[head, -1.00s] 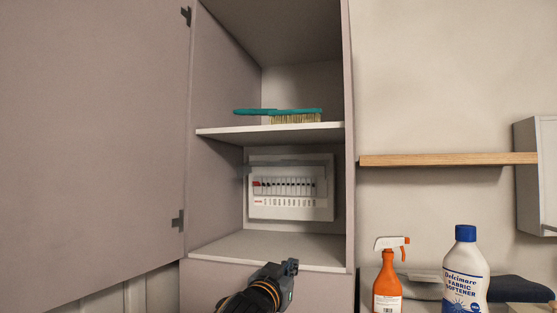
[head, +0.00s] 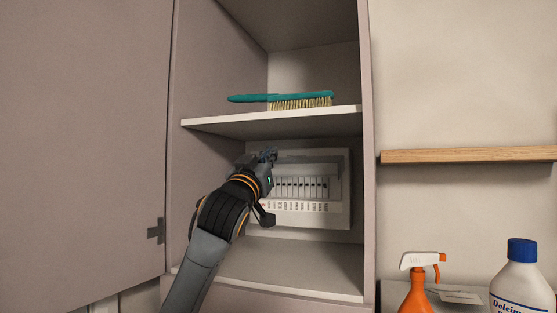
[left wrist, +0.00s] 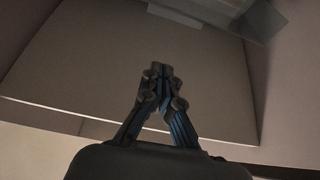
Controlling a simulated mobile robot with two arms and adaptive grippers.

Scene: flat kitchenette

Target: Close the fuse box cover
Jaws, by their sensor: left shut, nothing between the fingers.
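The fuse box (head: 335,213) is a white panel on the back wall of the cupboard's lower compartment, with a row of breakers showing. Its cover (head: 311,158) looks like a see-through flap, raised along the top of the box; its exact angle is hard to tell. My left gripper (head: 268,156) is shut and empty, inside the compartment in front of the box's upper left. It hides that corner. Whether it touches the cover cannot be told. In the left wrist view the shut fingers (left wrist: 160,72) point up, and a see-through pane shows at top right. My right gripper is out of view.
A shelf (head: 215,125) lies just above my left gripper, with a green-handled brush (head: 300,101) on it. The cupboard door (head: 80,150) stands open at left. An orange spray bottle (head: 416,296) and a softener bottle (head: 521,285) stand outside at lower right.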

